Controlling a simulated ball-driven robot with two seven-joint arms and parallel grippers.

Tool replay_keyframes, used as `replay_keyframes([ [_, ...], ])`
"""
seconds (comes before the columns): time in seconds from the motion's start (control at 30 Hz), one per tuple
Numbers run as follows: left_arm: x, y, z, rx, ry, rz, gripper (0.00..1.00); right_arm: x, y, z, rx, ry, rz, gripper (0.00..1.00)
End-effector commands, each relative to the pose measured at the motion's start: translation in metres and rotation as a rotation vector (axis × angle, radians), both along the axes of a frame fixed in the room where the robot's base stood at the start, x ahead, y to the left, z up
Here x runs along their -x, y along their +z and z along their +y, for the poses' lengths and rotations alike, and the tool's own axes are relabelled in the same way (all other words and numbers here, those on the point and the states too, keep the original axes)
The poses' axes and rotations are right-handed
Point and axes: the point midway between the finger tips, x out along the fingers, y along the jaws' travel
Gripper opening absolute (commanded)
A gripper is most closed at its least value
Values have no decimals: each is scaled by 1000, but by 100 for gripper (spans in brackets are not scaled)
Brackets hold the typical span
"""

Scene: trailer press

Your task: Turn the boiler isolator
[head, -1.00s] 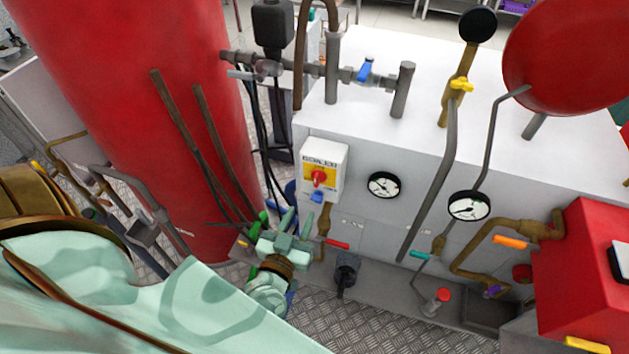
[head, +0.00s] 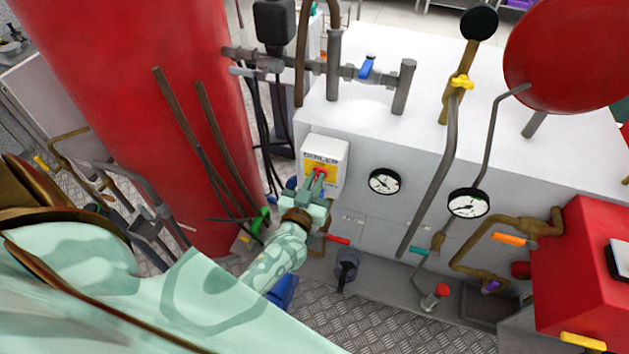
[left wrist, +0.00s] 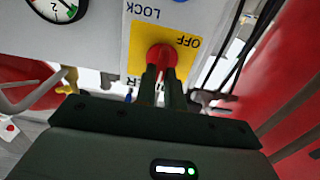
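The boiler isolator (head: 309,150) is a white box with a yellow plate and a red rotary knob, on the white cabinet's front. My left gripper (head: 317,181) is at its knob. In the left wrist view, the red knob (left wrist: 161,55) sits at the tips of my left gripper (left wrist: 161,78), against the yellow plate marked OFF (left wrist: 183,43). The two fingers are close together, with red of the knob showing between them, so the gripper looks shut on it. The fingers hide the knob's lower part. My right gripper is not in view.
A large red cylinder (head: 140,100) stands left of the isolator, with thin pipes beside it. A pressure gauge (head: 384,181) is right of the isolator. A red-handled valve (head: 338,240) and pipework lie below. Black cables (head: 262,140) hang at the left.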

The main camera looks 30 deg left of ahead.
Motion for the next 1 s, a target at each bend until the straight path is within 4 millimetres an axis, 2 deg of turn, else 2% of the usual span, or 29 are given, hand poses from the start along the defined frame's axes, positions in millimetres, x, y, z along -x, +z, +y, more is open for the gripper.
replay_keyframes([
  [0.47,0,1,1,69,0,-17,0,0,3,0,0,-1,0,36],
  [1.0,1,-1,5,510,0,-123,0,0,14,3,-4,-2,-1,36],
])
